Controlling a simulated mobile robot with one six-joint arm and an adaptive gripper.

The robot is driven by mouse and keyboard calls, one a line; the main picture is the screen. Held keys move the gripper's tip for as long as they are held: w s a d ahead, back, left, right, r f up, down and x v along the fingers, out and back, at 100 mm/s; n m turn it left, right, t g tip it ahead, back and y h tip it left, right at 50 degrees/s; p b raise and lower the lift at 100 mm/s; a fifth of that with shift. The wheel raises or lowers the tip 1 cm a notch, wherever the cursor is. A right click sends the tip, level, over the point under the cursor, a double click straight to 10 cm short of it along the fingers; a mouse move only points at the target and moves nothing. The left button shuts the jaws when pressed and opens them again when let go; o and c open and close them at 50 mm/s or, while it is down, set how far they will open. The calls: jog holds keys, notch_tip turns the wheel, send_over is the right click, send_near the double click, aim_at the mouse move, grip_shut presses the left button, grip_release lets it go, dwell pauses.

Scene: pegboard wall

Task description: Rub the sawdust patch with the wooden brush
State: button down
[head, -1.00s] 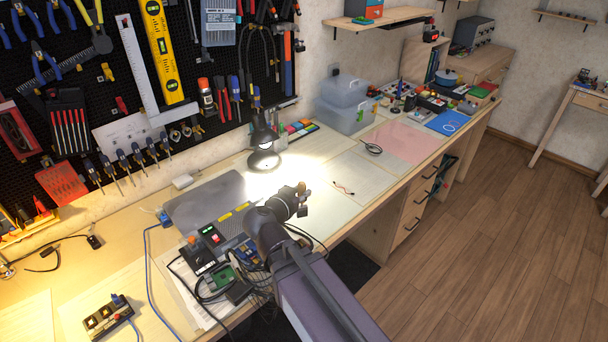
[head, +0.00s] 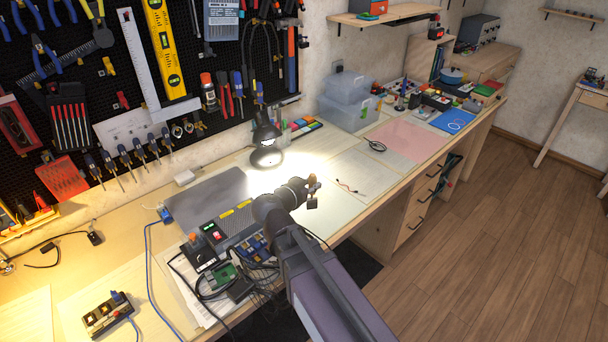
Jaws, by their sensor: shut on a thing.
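My gripper (head: 309,192) is over the bench, just right of the brightly lit spot under the desk lamp. It is shut on a small brown thing (head: 312,181), which looks like the wooden brush. Most of the brush is too small or hidden by the gripper to make out. I cannot tell whether it touches the bench top. I cannot pick out the sawdust patch; glare and my arm cover part of the surface there.
A black desk lamp (head: 266,157) stands close behind my gripper. Electronics and cables (head: 225,275) crowd the bench left of my arm. A thin red-and-black wire (head: 346,186) lies to the right. Pale sheets and a pink mat (head: 408,140) lie flat beyond.

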jog(key=w+a+f+m+g+h+b, duration=0.1)
jog(key=w+f+b, duration=0.2)
jog(key=w, duration=0.4)
jog(key=w+a+f+m+g+h+b, duration=0.1)
jog(key=w+f+b, duration=0.2)
jog(key=w, duration=0.4)
jog(key=shift+w+f+m+h, duration=0.15)
jog(key=shift+f+m+h, duration=0.15)
jog(key=shift+f, duration=0.25)
jog(key=shift+f+b, duration=0.15)
jog(key=shift+b, duration=0.15)
